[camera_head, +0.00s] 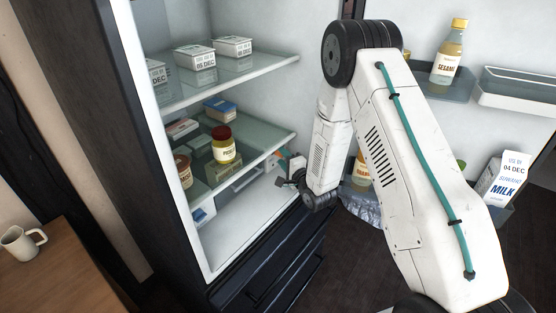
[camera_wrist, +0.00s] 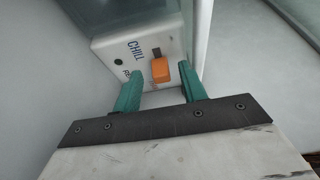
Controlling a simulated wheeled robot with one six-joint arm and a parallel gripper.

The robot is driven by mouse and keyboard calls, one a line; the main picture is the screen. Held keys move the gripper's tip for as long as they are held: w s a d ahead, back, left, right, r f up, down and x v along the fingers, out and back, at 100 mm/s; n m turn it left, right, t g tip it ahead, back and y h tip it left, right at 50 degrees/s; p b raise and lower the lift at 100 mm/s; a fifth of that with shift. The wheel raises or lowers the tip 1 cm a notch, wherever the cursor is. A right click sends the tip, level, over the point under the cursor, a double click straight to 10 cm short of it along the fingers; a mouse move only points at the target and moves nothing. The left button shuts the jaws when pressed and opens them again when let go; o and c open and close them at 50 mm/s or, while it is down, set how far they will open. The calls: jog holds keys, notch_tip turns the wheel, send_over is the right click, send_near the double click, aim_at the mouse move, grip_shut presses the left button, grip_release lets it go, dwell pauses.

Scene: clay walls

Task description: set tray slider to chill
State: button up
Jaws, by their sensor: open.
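The tray slider is an orange knob (camera_wrist: 160,71) on a white panel (camera_wrist: 108,50) in the wrist view. A short dark slot shows just above the knob. The blue word CHILL (camera_wrist: 135,51) is printed to its upper left. A second label, starting with R (camera_wrist: 126,74), is partly hidden by my left finger; the knob sits nearer that end. My gripper (camera_wrist: 160,68) is open, its teal fingers to the left and right of the knob. I cannot tell whether they touch it. In the head view my gripper (camera_head: 290,168) is inside the fridge, near the lower glass shelf's edge.
A glass shelf (camera_head: 240,167) above holds a red-lidded jar (camera_head: 223,146) and boxes. White tubs (camera_head: 195,57) stand on the top shelf. The open door at right holds a bottle (camera_head: 447,55) and a milk carton (camera_head: 502,180). The fridge floor (camera_head: 235,235) has free room.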

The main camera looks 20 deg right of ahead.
jog(key=v, duration=0.7)
jog(key=shift+s, duration=0.3)
notch_tip(320, 180, up, 9)
jog(key=w+d+n+g+h, duration=0.1)
jog(key=d+n+g+h, duration=0.1)
jog(key=n+g, duration=0.25)
jog(key=s+d+r+n+g+h, duration=0.1)
jog(key=s+r+n+g+h, duration=0.2)
jog(key=s+r, duration=0.45)
jog(key=s+r+n+g, duration=0.2)
jog(key=s+r+g, duration=0.1)
jog(key=s, duration=0.7)
jog(key=s+a+r+n+g, duration=0.1)
jog(key=s+r+n+g, duration=0.2)
jog(key=s, duration=0.8)
jog(key=s+r+n+g+y, duration=0.1)
jog(key=s+r+n+g, duration=0.2)
jog(key=s, duration=0.8)
notch_tip(320, 180, up, 2)
jog(key=shift+a, duration=0.25)
jog(key=shift+s, duration=0.1)
